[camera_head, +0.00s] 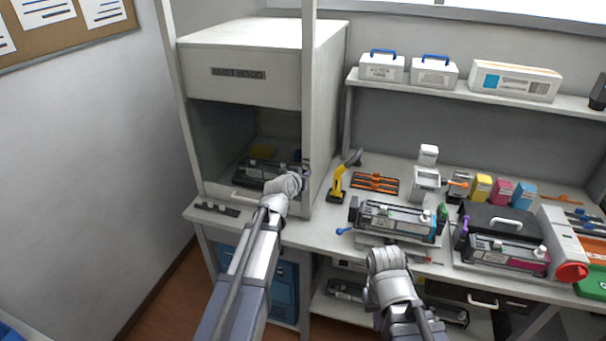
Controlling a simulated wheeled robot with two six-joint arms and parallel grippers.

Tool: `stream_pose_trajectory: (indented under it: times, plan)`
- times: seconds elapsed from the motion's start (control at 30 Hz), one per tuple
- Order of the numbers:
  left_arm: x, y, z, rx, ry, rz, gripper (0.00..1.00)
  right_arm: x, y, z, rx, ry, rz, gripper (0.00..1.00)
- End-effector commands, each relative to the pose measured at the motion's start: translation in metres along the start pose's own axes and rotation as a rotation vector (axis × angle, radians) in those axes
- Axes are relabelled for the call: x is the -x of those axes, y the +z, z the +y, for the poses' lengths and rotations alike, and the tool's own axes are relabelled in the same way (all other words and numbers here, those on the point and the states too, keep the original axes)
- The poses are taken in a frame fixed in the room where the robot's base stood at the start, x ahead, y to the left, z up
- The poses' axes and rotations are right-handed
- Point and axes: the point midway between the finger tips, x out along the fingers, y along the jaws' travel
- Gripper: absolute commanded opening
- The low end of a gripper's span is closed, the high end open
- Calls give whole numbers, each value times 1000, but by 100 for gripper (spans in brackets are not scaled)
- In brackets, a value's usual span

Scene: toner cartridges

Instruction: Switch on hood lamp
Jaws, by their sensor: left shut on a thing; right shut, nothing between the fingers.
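The dust hood (240,72) is a pale box at the back left with an open front. No lit lamp shows inside it. A dark strip with small knobs or switches (217,209) lies on the bench edge before the hood; which is the lamp switch I cannot tell. A dark toner cartridge (258,172) lies inside the hood. My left gripper (303,176) is at the hood's right front post, shut by the cartridge's right end, seemingly on it; my wrist hides the contact. My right gripper (388,246) is shut and empty before the bench cartridge (398,219), its fingertips mostly hidden.
A yellow-handled tool (338,187) and an orange-and-black tray (375,183) stand right of the hood. Another cartridge (505,254), coloured bottles (502,191) and a red-ended white tube (565,245) crowd the right.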

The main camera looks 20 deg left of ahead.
Motion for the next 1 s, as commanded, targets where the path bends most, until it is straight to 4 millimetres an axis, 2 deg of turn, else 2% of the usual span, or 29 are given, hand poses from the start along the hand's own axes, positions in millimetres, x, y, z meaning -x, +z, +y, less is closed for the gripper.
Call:
stream_pose_trajectory:
  times: [0.23, 0.4, 0.6, 1.0]
  plan:
    - [-4, 13, 1, 2, 4, 124, 0, -39, -2, -4, 0, 0, 0, 0]
    - [-4, 10, 2, 1, 7, 203, 0, -53, -3, -5, 0, 0, 0, 0]
    - [-3, 8, 1, 0, 2, 252, 0, -62, -4, -6, 0, 0, 0, 0]
    - [-3, 6, 0, 0, -2, 261, 0, -62, -4, -6, 0, 0, 0, 0]
